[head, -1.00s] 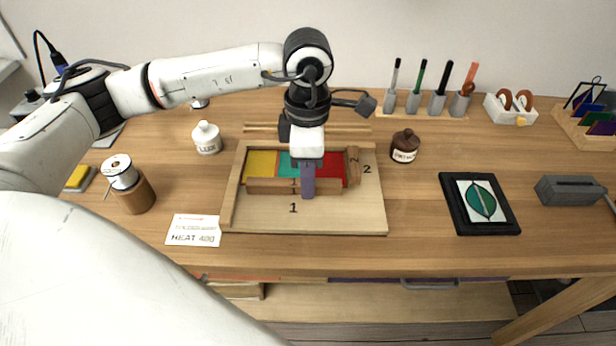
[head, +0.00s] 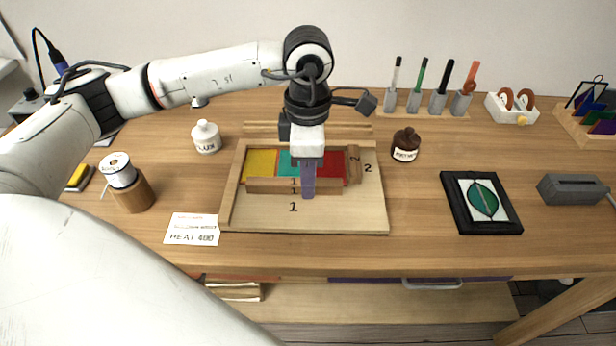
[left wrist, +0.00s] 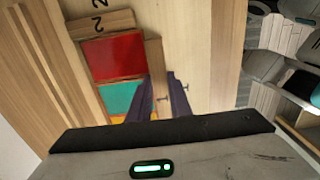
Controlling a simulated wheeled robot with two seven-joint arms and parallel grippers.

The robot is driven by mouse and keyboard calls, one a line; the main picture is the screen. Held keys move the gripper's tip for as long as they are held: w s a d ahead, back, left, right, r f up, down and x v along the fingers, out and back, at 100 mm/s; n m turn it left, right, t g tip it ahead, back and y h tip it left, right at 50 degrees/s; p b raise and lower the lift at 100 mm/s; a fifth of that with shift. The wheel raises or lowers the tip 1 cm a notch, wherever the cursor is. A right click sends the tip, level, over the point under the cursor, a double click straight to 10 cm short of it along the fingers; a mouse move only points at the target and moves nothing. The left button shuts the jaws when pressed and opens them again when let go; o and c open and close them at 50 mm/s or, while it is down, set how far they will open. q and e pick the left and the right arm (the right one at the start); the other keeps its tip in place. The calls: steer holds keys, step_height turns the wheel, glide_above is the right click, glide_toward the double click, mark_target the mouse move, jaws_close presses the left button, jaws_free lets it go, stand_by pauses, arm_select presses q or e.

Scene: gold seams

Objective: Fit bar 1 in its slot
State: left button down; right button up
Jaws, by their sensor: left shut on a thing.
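Bar 1 (head: 265,186) is a wooden strip marked 1, lying along the front edge of the yellow (head: 261,163), teal (head: 284,160) and red (head: 331,168) panels on the assembly board (head: 250,216). My left gripper (head: 308,190) points down and is shut on bar 1 right of its middle. Its purple fingers also show in the left wrist view (left wrist: 162,100), beside the panels. Whether bar 1 is fully down against the panels, I cannot tell. Bar 2 (head: 353,165) stands along the right side of the panels. My right gripper is not in view.
The board has wooden rails at its left and back. A flux jar (head: 206,137), a brown patina jar (head: 405,145), a solder spool (head: 118,170) and a heat card (head: 193,229) stand around it. A black-framed piece (head: 482,203) lies right. Bare table lies between board and frame.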

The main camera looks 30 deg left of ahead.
arm_select(q)
steer(key=shift+f, duration=0.1)
steer(key=c, duration=1.5)
jaws_free()
steer(key=shift+c, duration=0.2)
steer(key=o, duration=0.4)
steer(key=shift+r+p, duration=2)
steer(key=shift+r, duration=1.55)
